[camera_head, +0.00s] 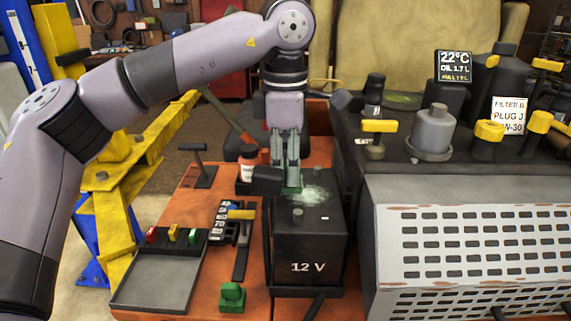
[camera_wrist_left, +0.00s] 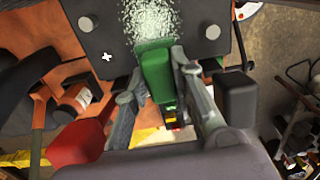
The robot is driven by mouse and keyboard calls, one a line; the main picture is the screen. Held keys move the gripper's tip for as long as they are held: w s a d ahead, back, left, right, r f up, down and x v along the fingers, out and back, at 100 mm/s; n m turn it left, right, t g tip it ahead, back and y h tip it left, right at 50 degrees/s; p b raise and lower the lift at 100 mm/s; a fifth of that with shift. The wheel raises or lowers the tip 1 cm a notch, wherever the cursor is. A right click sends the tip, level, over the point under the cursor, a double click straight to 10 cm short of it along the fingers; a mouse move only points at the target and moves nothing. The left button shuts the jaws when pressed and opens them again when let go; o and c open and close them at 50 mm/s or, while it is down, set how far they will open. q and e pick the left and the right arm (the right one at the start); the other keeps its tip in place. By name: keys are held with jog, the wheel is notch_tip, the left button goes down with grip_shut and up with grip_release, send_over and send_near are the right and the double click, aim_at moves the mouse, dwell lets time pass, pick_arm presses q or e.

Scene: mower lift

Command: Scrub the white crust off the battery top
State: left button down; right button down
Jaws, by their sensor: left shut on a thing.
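The black battery (camera_head: 308,255) marked 12 V stands on the orange deck. White crust (camera_head: 318,194) lies as a powdery patch across its top, and it also shows at the top of the left wrist view (camera_wrist_left: 148,18). My left gripper (camera_head: 290,180) points down over the back part of the battery top, shut on a green scrubber (camera_wrist_left: 157,72). The scrubber's lower end is at the crust's edge; whether it presses on the top I cannot tell. Two round terminals (camera_wrist_left: 85,24) and a white plus mark show on the battery top. My right gripper is not in view.
The engine with its slotted grey cover (camera_head: 470,245) stands close on the battery's right. A grey tray (camera_head: 155,283), small coloured parts and a green block (camera_head: 232,296) lie to the left. A red-and-white bottle (camera_head: 248,165) stands behind. A yellow lift frame (camera_head: 110,190) is further left.

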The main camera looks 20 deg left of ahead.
pick_arm(q)
jog(key=shift+f+b, duration=0.65)
jog(key=shift+f, duration=0.3)
jog(key=shift+d, duration=0.1)
